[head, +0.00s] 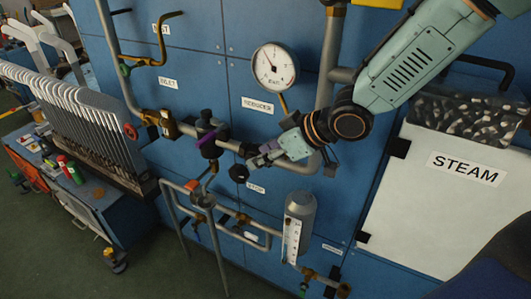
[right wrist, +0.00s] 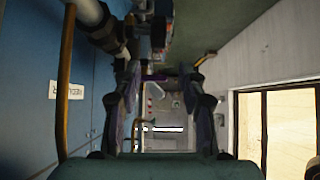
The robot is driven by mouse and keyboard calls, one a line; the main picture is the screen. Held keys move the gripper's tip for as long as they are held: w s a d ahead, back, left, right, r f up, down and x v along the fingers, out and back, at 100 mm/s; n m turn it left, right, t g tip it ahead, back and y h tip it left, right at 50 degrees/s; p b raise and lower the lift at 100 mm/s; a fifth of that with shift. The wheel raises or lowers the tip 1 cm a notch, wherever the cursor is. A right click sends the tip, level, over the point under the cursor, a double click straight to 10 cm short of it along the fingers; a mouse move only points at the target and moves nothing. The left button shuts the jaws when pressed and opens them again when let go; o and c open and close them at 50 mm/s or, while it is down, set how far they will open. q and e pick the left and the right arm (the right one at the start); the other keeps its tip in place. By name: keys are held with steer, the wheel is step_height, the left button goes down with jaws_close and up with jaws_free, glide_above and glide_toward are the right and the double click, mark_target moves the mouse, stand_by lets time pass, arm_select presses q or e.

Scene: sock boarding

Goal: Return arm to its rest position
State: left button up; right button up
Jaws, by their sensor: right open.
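My right arm (head: 405,75) comes in from the upper right in the head view, reaching across the blue panel. My right gripper (head: 258,160) is at its lower left end, in front of the pipework, close to a black round knob (head: 238,173) near the STOP label. In the right wrist view the two fingers of the right gripper (right wrist: 160,78) stand apart with nothing held between them. Whether a finger touches the knob cannot be told. My left gripper is not in view.
A pressure gauge (head: 274,66), grey pipes (head: 325,60) and a purple-and-black valve (head: 208,140) crowd the gripper. A white STEAM panel (head: 430,200) is at right. A rack of grey plates (head: 70,110) and a blue cart (head: 90,205) are at left.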

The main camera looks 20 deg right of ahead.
steer(key=shift+s+d+r, duration=0.15)
steer(key=shift+s, duration=0.05)
stand_by(0.4)
steer(key=s+f+m+g+h+b, duration=0.15)
steer(key=s+f+m+b, duration=0.35)
steer(key=f, duration=0.6)
steer(key=s+f+m+g+h+b, duration=0.1)
steer(key=s+f+m+h, duration=0.15)
steer(key=s+f, duration=0.6)
steer(key=s+d+f+g+h+b, duration=0.1)
steer(key=s+f+g+b, duration=0.4)
steer(key=s+f, duration=1.3)
steer(key=shift+s+d+f+h+b, duration=0.3)
steer(key=shift+d+f+h+b, duration=0.1)
steer(key=shift+f+h+b, duration=0.1)
steer(key=shift+s+r+m, duration=0.1)
steer(key=shift+m, duration=0.15)
